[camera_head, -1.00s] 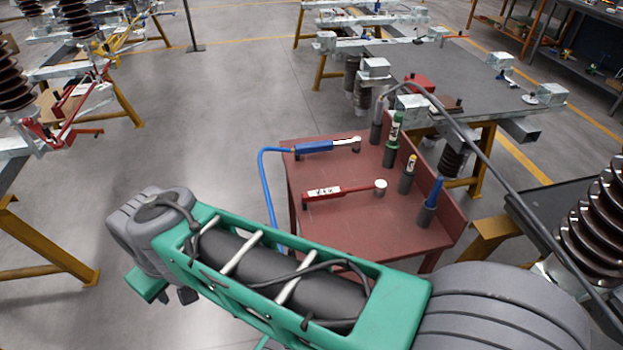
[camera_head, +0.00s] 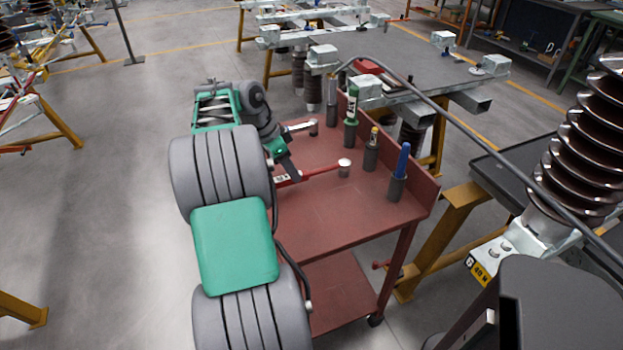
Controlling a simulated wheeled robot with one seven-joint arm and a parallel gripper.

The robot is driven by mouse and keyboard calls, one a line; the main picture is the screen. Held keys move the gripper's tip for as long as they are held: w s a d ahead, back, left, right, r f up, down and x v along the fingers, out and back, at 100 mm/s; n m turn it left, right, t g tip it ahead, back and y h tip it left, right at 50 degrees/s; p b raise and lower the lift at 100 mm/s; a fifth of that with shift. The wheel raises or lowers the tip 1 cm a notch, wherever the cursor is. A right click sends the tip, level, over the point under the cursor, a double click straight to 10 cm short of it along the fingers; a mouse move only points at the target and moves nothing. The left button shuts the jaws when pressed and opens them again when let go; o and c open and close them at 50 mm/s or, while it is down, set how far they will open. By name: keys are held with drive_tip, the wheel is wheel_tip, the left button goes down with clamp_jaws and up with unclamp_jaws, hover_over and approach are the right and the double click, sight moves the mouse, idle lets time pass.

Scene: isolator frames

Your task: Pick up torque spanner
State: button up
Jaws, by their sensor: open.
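A red spanner-like tool (camera_head: 318,171), taken as the torque spanner, lies on the top of the red cart (camera_head: 330,215), its round pale head to the right. My gripper (camera_head: 289,172) is over the cart's left part, at the handle end of this tool. It is open; its fingertips are small and dark here, and I cannot tell whether they touch the tool. Part of the handle is hidden by my gripper and arm. A second tool with a shiny metal head (camera_head: 301,126) lies behind; its blue body is hidden by my arm.
Along the cart's right side, holders carry a green bottle-like tool (camera_head: 351,116), a yellow-topped one (camera_head: 372,141) and a blue-handled one (camera_head: 402,160). A ribbed brown insulator (camera_head: 585,140) stands at the right. The cart's front top is bare. Open floor lies left.

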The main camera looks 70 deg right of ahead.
sight(308, 178)
drive_tip(key=x, duration=0.4)
drive_tip(key=shift+s+f, duration=0.1)
drive_tip(key=shift+f, duration=0.2)
drive_tip(key=shift+a, duration=0.1)
clamp_jaws()
drive_tip(key=shift+r, duration=0.1)
